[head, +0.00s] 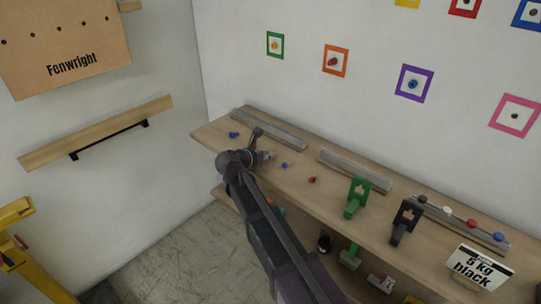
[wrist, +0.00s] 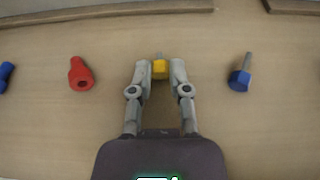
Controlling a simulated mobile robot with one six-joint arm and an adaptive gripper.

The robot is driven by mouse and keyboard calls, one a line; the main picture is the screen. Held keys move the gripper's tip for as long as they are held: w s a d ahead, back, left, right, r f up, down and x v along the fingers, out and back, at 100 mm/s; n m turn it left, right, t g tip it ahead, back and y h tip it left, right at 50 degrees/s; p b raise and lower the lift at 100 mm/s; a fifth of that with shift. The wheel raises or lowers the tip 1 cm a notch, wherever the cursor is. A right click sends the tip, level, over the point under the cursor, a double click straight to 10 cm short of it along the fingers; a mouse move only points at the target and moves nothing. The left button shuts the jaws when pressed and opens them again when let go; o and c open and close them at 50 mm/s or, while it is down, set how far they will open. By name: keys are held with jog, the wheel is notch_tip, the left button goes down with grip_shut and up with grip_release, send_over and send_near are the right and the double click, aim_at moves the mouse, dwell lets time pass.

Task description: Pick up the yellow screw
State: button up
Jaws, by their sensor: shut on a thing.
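The yellow screw (wrist: 159,69) is between the fingertips of my gripper (wrist: 159,73) in the wrist view. The fingers press on it from both sides, and its grey shank points away from the gripper. The wooden shelf top lies behind it; I cannot tell whether the screw touches it. In the head view my gripper (head: 264,156) is low over the left part of the wooden shelf (head: 330,193). The screw is too small there to make out clearly.
Grey rails (head: 268,129) run along the shelf's back. Green (head: 357,197) and black (head: 404,222) holders stand to the right.

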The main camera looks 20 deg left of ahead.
jog(key=shift+r, duration=0.15)
notch_tip(320, 180, up, 4)
jog(key=p, duration=0.3)
jog(key=shift+f+p, duration=0.2)
jog(key=shift+p, duration=0.2)
jog(key=s+d, duration=0.1)
jog(key=s, duration=0.6)
jog(key=s+d+r+p, duration=0.1)
jog(key=s+d, duration=0.1)
jog(key=s, duration=0.6)
jog(key=shift+s+d, duration=0.3)
jog(key=shift+r, duration=0.15)
notch_tip(320, 180, up, 4)
jog(key=p, duration=0.4)
jog(key=shift+w, duration=0.1)
jog(key=shift+a, duration=0.1)
